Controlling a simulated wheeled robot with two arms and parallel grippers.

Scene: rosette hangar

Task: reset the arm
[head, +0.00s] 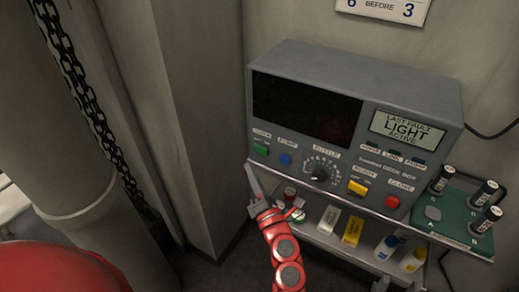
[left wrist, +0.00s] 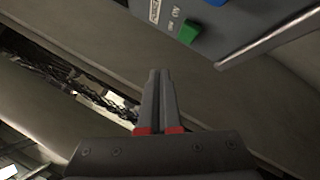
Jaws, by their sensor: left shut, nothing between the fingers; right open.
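My left gripper (head: 249,169) reaches up on its red arm in front of the left end of the grey device box. Its grey fingers are together and empty, just below and left of the green button (head: 260,150). In the left wrist view the shut fingers (left wrist: 154,72) point toward the concrete wall, with the box corner above right. They appear clear of the box. My right gripper (head: 399,284) seems to show only as grey fingertips, apart, at the bottom edge below the shelf; the rest of it is cut off.
The grey box (head: 350,62) carries a dark screen (head: 305,107), a dial (head: 320,173) and several buttons. A shelf (head: 340,246) below holds small bottles and cartons. A green tray (head: 455,215) with dark cylinders stands right. A chain (head: 85,100) hangs left, beside concrete pillars.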

